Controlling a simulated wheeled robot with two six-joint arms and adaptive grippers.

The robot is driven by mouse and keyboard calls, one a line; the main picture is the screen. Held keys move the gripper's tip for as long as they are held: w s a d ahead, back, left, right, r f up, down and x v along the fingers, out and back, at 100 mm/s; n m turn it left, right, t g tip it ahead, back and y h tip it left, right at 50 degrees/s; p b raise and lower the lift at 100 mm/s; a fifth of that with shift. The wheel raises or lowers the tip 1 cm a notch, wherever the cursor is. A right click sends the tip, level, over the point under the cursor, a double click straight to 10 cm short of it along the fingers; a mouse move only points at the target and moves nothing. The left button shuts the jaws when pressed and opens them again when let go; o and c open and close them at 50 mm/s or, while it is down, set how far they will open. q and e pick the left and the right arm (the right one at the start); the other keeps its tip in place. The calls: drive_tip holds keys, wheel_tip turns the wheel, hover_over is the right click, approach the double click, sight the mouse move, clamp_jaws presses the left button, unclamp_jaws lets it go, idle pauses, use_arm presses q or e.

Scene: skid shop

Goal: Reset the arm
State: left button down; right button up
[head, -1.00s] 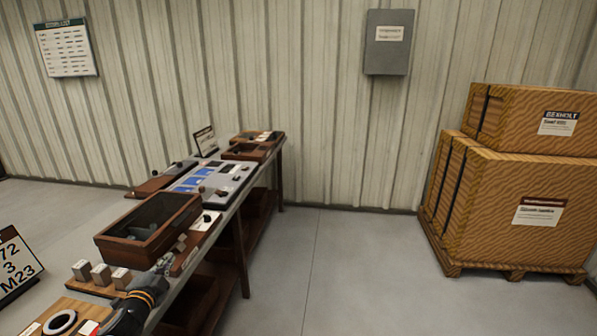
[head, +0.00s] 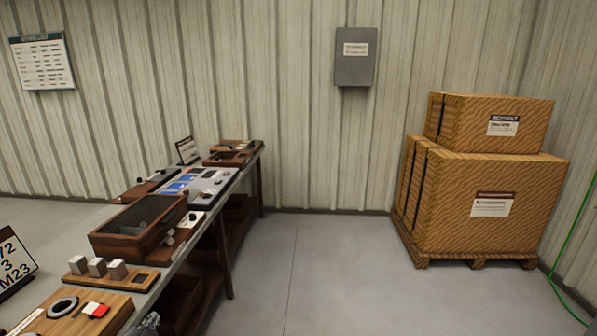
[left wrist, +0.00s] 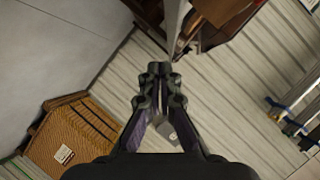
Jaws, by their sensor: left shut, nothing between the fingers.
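My left gripper (head: 147,325) shows only in part at the bottom edge of the head view, beside the near right edge of the workbench (head: 188,262). In the left wrist view the same gripper (left wrist: 160,72) has its fingertips together, with nothing between them. It is apart from the things on the bench. My right gripper is in neither view.
The bench holds a dark wooden bin (head: 137,226), several small blocks on a wooden holder (head: 140,282) and a wooden board with a ring (head: 62,306). Strapped crates (head: 490,200) stand on a pallet at right. The floor (head: 320,265) between is clear.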

use_arm(q)
drive_tip(key=s+d+f+n+g+h, duration=0.1)
drive_tip(key=s+d+f+n+g, duration=0.15)
drive_tip(key=s+d, duration=0.4)
drive_tip(key=s+d+f+n+g+h, duration=0.1)
drive_tip(key=s+d+f+n+g, duration=0.2)
drive_tip(key=s, duration=0.7)
drive_tip(key=s+d+f+n+g+h, duration=0.1)
drive_tip(key=s+d+f+g, duration=0.25)
drive_tip(key=s, duration=0.45)
drive_tip(key=s+a+f+g+p, duration=0.1)
drive_tip(key=s+f+p, duration=0.1)
drive_tip(key=f, duration=1)
drive_tip(key=s+a+f+g+p, duration=0.1)
drive_tip(key=a+f+p, duration=0.1)
drive_tip(key=f, duration=1)
drive_tip(key=s+f, duration=0.6)
drive_tip(key=s, duration=0.3)
drive_tip(key=s+f+g+p, duration=0.1)
drive_tip(key=s+f, duration=0.5)
drive_tip(key=s, duration=0.2)
drive_tip(key=shift+s+a+p, duration=0.2)
drive_tip(key=shift+s+p, duration=0.1)
drive_tip(key=shift+s, duration=0.05)
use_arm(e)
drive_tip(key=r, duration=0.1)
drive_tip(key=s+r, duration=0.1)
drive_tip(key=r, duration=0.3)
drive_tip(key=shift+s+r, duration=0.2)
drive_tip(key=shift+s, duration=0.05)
